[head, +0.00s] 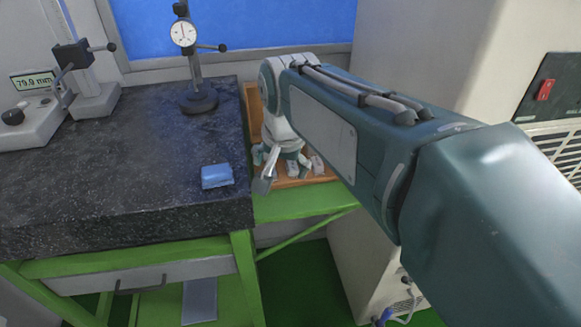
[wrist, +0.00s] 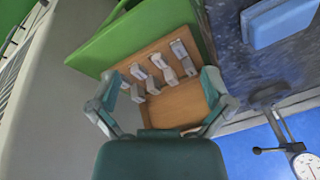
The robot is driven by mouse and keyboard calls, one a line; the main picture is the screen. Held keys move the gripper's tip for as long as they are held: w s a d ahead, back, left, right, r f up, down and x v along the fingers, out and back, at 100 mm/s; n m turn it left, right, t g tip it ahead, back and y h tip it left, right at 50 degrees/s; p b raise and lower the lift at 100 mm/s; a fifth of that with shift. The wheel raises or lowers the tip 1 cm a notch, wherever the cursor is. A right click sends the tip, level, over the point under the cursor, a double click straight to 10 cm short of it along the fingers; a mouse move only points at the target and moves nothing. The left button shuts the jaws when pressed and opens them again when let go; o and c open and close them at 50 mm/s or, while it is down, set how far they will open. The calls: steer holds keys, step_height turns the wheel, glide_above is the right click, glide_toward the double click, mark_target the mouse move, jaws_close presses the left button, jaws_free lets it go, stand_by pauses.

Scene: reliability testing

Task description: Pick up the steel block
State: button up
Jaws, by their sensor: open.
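Several small grey metal pieces lie in a shallow wooden tray (wrist: 180,104); I cannot tell which one is the steel block. In the wrist view one longer grey piece (wrist: 184,55) lies near the tray's far right corner, with shorter ones in rows to its left. In the head view a pale grey piece (head: 317,165) shows at the tray's front, right of my gripper; most others are hidden by my arm. My gripper (head: 281,170) is over the tray. In the wrist view it (wrist: 160,103) is open, its fingers spread either side of the pieces, with nothing held.
A dark granite table (head: 120,170) is left of the tray, with a blue block (head: 217,176) near its front edge and a dial gauge stand (head: 198,98) behind. The tray is on a green bench (head: 300,201). A pale machine cabinet (head: 425,65) stands to the right.

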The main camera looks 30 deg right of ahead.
steer(key=w+d+f+m+g, duration=0.1)
steer(key=w+d+m, duration=0.2)
steer(key=w+m, duration=0.15)
steer(key=w+d+m+g, duration=0.1)
steer(key=w+d+m, duration=0.15)
steer(key=w, duration=0.25)
steer(key=m+g, duration=0.1)
steer(key=m, duration=0.5)
glide_above(292, 165)
step_height(292, 165, down, 4)
step_height(292, 165, down, 11)
steer(key=shift+r, duration=0.15)
steer(key=c, duration=1.3)
